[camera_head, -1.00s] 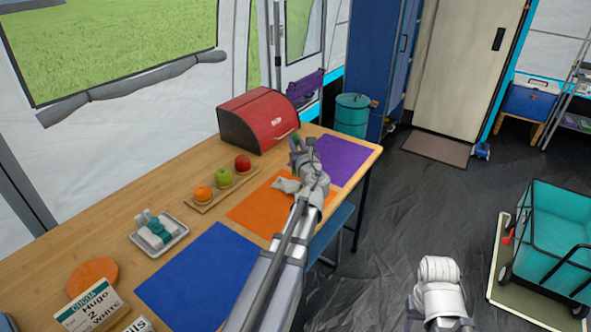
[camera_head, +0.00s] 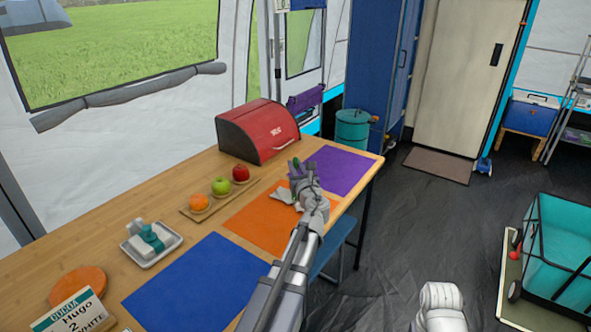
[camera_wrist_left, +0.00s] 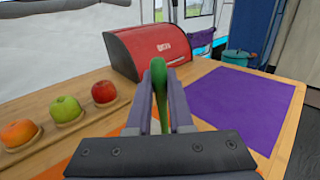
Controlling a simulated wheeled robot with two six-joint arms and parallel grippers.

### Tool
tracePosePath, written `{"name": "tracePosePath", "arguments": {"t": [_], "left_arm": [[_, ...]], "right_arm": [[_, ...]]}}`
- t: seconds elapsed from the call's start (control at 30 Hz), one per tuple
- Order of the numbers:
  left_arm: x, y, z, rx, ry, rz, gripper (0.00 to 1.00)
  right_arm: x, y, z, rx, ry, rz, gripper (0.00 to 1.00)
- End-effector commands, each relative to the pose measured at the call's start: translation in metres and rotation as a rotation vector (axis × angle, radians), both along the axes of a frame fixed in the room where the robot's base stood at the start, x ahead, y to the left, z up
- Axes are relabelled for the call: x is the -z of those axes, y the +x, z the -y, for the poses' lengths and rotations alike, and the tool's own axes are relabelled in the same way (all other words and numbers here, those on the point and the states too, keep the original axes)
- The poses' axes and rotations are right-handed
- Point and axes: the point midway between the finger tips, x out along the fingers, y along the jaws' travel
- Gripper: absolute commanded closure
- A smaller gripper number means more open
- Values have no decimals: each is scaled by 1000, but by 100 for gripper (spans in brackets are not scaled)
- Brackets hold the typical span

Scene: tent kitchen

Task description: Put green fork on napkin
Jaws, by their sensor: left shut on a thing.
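My left gripper (camera_head: 298,172) is shut on the green fork (camera_wrist_left: 159,93), which stands upright between the fingers in the left wrist view. Only a small green end of the fork (camera_head: 296,162) shows in the head view. The gripper is above the table, near the border of the orange and purple mats. A crumpled pale cloth, which looks like the napkin (camera_head: 283,196), lies on the orange mat (camera_head: 252,222), just left of my left wrist and partly hidden by it. My right gripper is not visible; only a pale part of my right arm shows at the bottom.
A red bread box (camera_head: 262,131) stands behind the gripper. A board with an orange, a green apple and a red apple (camera_head: 240,173) is to the left. The purple mat (camera_head: 340,170) is bare. A white tray (camera_head: 152,257) and a blue mat (camera_head: 195,285) are nearer.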

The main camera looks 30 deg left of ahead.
Motion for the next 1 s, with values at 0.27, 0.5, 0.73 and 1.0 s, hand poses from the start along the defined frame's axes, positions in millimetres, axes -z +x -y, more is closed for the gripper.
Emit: {"name": "tracePosePath", "arguments": {"t": [0.27, 0.5, 0.73, 1.0], "left_arm": [[5, 0, 0, 0, -1, 0, 76], [4, 0, 0, 0, 0, 0, 50], [4, 0, 0, 0, 0, 0, 50], [0, -22, 19, 3, 0, 0, 50]], "right_arm": [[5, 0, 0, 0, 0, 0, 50], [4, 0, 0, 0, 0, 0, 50], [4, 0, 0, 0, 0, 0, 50], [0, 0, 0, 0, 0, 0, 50]]}}
